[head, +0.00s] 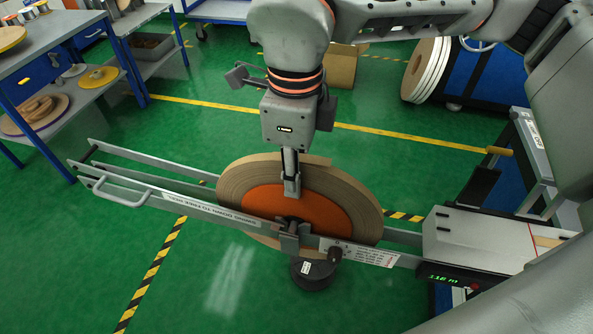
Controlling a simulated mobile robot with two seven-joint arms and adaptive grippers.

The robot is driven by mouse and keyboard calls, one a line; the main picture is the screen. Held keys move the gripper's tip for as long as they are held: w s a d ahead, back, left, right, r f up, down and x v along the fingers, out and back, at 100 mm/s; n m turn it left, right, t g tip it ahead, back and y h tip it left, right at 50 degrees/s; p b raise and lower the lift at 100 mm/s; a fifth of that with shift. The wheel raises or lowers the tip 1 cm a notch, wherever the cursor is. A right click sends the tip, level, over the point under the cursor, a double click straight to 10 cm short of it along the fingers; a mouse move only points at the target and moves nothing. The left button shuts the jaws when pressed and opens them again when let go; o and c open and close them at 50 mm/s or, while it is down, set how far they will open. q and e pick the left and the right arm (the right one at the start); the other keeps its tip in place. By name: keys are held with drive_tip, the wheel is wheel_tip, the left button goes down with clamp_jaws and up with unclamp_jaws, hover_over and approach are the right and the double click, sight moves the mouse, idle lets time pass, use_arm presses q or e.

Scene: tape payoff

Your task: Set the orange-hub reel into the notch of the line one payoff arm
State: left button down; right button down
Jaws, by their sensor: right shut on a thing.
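The orange-hub reel (240,195) has a broad tan tape roll around an orange hub. It stands upright between the two rails of the grey payoff arm (170,198), with its lower part partly hidden behind the near rail. My right gripper (291,190) points down from above and is shut on the reel at its orange hub. The dark shaft end at the hub's middle is at the notch bracket (289,240) on the near rail; I cannot tell whether it is fully seated. The far-side notch is hidden behind the reel. My left gripper is not in view.
A grey box with a green readout (438,278) stands at the payoff arm's right end. A shelf table (60,45) with discs is at upper left. A cardboard box (343,68) and white-edged rolls (428,70) stand behind. Green floor at left is clear.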

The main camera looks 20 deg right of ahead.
drive_tip(key=shift+w+f, duration=0.1)
drive_tip(key=shift+f, duration=0.15)
drive_tip(key=c, duration=1.7)
unclamp_jaws()
drive_tip(key=shift+f, duration=0.1)
drive_tip(key=shift+r, duration=4.1)
